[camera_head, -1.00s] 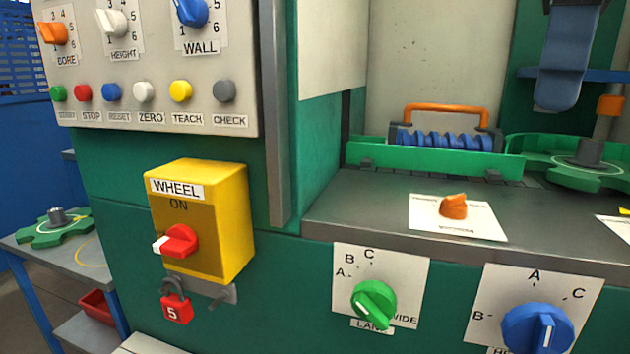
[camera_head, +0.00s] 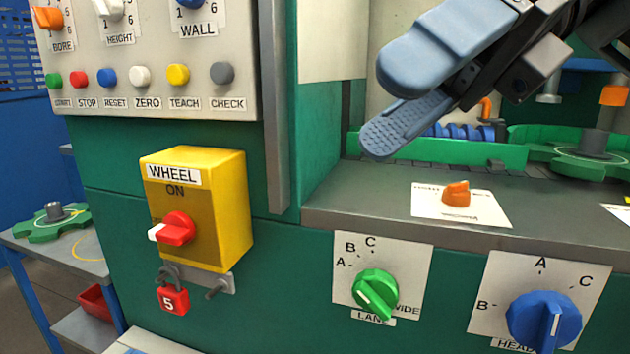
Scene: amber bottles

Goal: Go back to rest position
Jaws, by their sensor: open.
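My gripper (camera_head: 388,103) is at the upper right of the head view, in front of the machine's work bay. Its two blue-grey fingers point left and slightly down, with a gap between them. It is open, and nothing shows between the fingers. It appears above the grey ledge (camera_head: 345,205) and touches nothing that I can see. The arm behind it runs out of view at the top right.
A yellow WHEEL box (camera_head: 225,215) with a red switch (camera_head: 176,229) and a red padlock (camera_head: 172,300) sits left. A green LANE knob (camera_head: 376,292), a blue knob (camera_head: 543,320) and an orange knob (camera_head: 456,193) are below the gripper. A button panel (camera_head: 150,100) stands upper left.

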